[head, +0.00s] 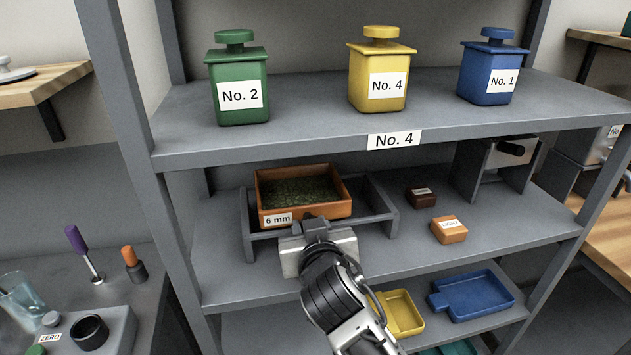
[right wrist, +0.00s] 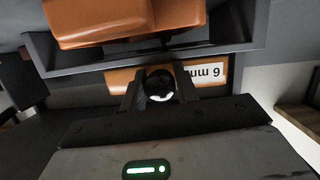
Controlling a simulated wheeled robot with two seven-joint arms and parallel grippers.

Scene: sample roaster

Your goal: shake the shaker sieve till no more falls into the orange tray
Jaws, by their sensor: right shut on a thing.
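The shaker sieve (head: 322,207) is an orange-brown square frame marked "6 mm", with green granular material on its mesh. It sits in a grey cradle (head: 388,219) on the middle shelf. My right gripper (head: 318,238) is at its front, shut on the sieve's dark round knob. The right wrist view, upside down, shows the fingers (right wrist: 160,88) around that knob and the sieve's labelled front wall (right wrist: 195,75). An orange body (right wrist: 130,20), seemingly the orange tray, shows there beyond the grey rail; its inside is hidden. My left gripper is out of view.
Green (head: 238,90), yellow (head: 380,75) and blue (head: 488,75) canisters stand on the upper shelf. A brown block (head: 421,197) and an orange block (head: 449,230) lie right of the cradle. Yellow (head: 405,313) and blue (head: 475,294) trays are on the shelf below.

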